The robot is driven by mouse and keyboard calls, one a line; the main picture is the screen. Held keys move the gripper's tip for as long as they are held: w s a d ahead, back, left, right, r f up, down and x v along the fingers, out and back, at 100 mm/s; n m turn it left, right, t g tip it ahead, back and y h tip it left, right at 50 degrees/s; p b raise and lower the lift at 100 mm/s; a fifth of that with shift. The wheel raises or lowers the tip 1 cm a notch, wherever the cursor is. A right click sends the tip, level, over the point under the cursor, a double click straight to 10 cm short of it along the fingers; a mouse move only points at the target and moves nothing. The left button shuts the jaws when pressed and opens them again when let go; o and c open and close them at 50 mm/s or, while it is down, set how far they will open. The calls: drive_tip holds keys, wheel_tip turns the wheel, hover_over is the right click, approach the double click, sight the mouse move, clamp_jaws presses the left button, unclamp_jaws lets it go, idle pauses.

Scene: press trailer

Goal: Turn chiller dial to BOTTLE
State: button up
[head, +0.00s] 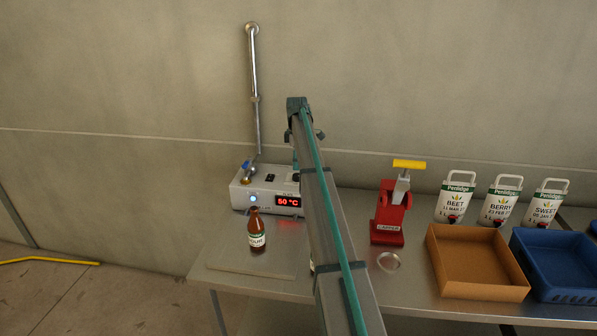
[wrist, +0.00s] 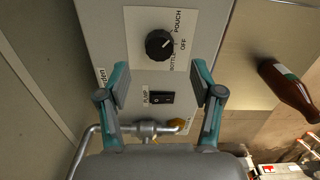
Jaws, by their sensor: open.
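The chiller is a pale grey box (head: 238,197) with a red "50 °C" display, on the metal table in the head view. In the wrist view, its panel carries the round black dial (wrist: 159,44), with labels POUCH, OFF and BOTTLE on its right side. A pale mark on the dial points right, toward the OFF side; the exact setting is hard to read. My gripper (wrist: 160,80) is open and empty, its fingers apart on either side below the dial, not touching it. In the head view my arm hides the chiller's right end.
A black PUMP switch (wrist: 160,97) and a metal tap pipe (wrist: 148,130) lie near my fingers. A brown bottle (head: 256,232) stands before the chiller. A red capper (head: 387,218), several pouches, a cardboard tray (head: 437,262) and a blue crate (head: 525,268) stand right of my arm.

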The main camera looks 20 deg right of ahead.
sight(297, 175)
drive_tip(key=shift+f+p, duration=0.75)
drive_tip(key=shift+f, duration=2.15)
drive_tip(key=c, duration=1.1)
drive_tip(key=shift+c, duration=0.2)
